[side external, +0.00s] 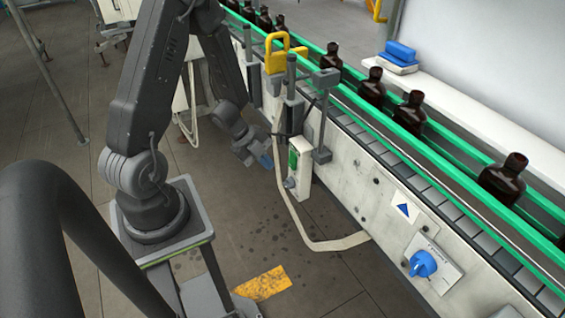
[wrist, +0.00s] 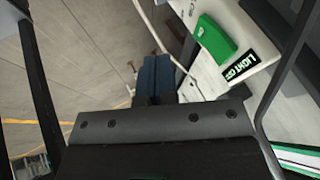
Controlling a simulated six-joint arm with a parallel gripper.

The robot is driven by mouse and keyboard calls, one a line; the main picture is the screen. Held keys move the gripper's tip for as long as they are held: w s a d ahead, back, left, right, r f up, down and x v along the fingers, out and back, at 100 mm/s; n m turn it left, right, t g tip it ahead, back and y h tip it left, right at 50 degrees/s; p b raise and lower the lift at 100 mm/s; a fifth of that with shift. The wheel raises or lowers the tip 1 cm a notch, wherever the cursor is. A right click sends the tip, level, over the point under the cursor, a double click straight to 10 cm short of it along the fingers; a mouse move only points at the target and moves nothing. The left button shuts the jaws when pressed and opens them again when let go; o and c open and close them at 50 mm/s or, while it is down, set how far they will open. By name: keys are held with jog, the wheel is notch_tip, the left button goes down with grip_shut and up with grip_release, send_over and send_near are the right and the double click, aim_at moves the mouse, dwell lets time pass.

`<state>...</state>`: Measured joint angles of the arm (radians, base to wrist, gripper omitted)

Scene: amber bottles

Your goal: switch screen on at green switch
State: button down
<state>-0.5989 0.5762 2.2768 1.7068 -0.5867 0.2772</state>
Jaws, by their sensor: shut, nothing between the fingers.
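The green switch (side external: 293,158) is on the upper front of a white switch box (side external: 303,172) beside the conveyor. In the wrist view the green switch (wrist: 215,37) is at the upper right, with a black label (wrist: 238,67) reading "LIGHT OFF" next to it. My gripper (side external: 265,161) is just left of the box in the side view, its blue fingertips close to it. In the wrist view my gripper (wrist: 155,72) is shut and empty, left of and apart from the green switch. I cannot pick out a screen in either view.
Amber bottles (side external: 502,178) stand in a row between green conveyor rails (side external: 445,160). A yellow padlock (side external: 277,53) shape is above the switch box. A pale cable (side external: 297,222) hangs below it. A blue knob (side external: 424,264) is on the conveyor side. The floor to the left is open.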

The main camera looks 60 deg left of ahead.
aim_at(291, 166)
jog(key=shift+w+d+f, duration=0.1)
jog(key=shift+w+f, duration=0.25)
jog(key=shift+w, duration=0.45)
jog(key=shift+w+d+f, duration=0.15)
jog(key=shift+w+f, duration=0.15)
jog(key=shift+w, duration=0.5)
jog(key=shift+w+d+f, duration=0.1)
jog(key=shift+w+f, duration=0.25)
jog(key=shift+w, duration=0.45)
jog(key=shift+w+f, duration=0.15)
jog(key=shift+w, duration=0.2)
jog(key=shift+r, duration=0.9)
